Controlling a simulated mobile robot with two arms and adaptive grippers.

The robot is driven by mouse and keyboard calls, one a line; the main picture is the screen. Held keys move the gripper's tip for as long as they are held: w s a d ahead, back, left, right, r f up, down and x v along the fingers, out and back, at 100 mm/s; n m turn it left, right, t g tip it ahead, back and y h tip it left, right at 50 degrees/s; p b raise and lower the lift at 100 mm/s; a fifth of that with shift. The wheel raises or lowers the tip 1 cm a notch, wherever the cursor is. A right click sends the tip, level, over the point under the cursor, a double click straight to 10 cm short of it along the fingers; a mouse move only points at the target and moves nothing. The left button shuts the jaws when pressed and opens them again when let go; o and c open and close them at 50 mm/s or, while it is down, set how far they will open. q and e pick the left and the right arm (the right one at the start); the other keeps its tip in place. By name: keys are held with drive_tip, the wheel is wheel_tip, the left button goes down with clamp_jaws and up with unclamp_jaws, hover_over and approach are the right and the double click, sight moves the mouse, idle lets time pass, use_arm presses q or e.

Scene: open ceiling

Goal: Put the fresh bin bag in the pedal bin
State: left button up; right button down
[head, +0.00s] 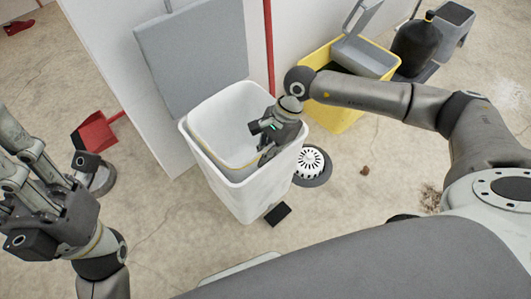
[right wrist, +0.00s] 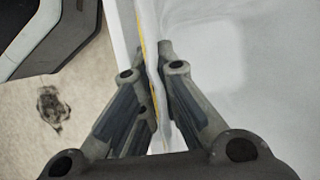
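The pedal bin (head: 237,196) is a white upright tub with its grey lid (head: 192,55) raised at the back. The bin bag (head: 222,130), pale with a yellow edge, sits inside the bin below the rim line. My right gripper (head: 270,143) is at the bin's right rim, with its fingers over the bag's edge. In the right wrist view the fingers close from both sides on the white sheet (right wrist: 146,30) with its yellow strip. The fingertips are partly hidden by the sheet. My left gripper (head: 25,160) is at the left edge, apart from the bin, fingers spread and empty.
A red dustpan (head: 97,132) lies on the floor left of a white partition (head: 125,75). A yellow bin (head: 338,115) stands behind my right arm. A round white-topped object (head: 311,163) is right of the pedal bin. The black pedal (head: 277,214) sticks out in front.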

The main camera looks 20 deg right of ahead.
drive_tip(key=c, duration=2.1)
unclamp_jaws()
drive_tip(key=shift+f, duration=0.2)
drive_tip(key=o, duration=0.5)
drive_tip(key=shift+c, duration=0.2)
drive_tip(key=shift+r, duration=0.1)
